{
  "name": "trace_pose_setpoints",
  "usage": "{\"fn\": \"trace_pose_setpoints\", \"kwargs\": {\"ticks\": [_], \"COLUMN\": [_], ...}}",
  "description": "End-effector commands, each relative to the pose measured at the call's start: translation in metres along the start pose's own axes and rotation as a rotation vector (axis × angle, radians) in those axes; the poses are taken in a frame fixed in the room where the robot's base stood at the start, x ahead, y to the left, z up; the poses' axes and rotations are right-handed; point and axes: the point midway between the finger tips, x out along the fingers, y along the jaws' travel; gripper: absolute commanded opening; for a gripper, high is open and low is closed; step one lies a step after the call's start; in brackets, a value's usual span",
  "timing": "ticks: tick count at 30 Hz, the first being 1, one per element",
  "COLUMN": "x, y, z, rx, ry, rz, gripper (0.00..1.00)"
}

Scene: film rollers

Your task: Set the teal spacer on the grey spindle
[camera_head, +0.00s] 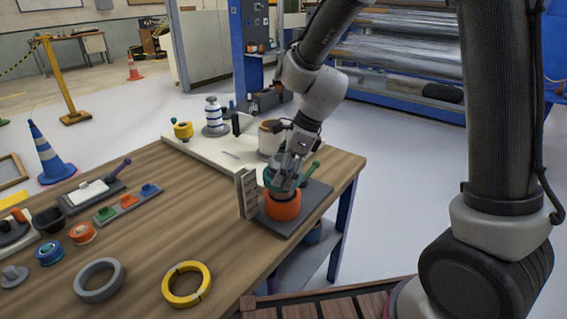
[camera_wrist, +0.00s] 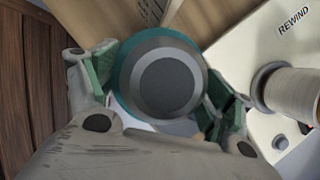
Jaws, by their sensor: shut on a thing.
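My gripper (camera_head: 284,178) points down over the right end of the wooden table, shut on the teal spacer (camera_head: 268,178). In the wrist view the green finger pads grip the teal spacer (camera_wrist: 203,66) from both sides. A round grey stepped face, seemingly the grey spindle (camera_wrist: 165,84), fills the middle of the teal ring. In the head view an orange ring (camera_head: 283,209) stands directly under the gripper on a dark base plate (camera_head: 312,205). My fingers hide the spindle there, and I cannot tell how far the spacer sits down on it.
A perforated upright plate (camera_head: 246,193) stands close left of the orange ring. Behind is a white board (camera_head: 203,148) with spools. A yellow ring (camera_head: 187,284) and grey ring (camera_head: 98,279) lie at the front.

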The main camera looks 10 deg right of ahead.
Motion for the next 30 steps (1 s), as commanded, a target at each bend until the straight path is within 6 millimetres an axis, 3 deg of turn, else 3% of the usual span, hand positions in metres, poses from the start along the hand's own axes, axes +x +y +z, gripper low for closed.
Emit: {"fn": "trace_pose_setpoints", "kwargs": {"ticks": [12, 27, 28, 30], "x": [0.027, 0.033, 0.033, 0.033], "y": [0.0, 0.0, 0.0, 0.0], "z": [-0.011, -0.014, -0.014, -0.014], "rx": [0.0, -0.001, -0.001, -0.001], "ry": [0.0, 0.0, 0.0, 0.0], "rz": [0.0, 0.0, 0.0, 0.0], "gripper": [0.57, 0.57, 0.84, 0.97]}}
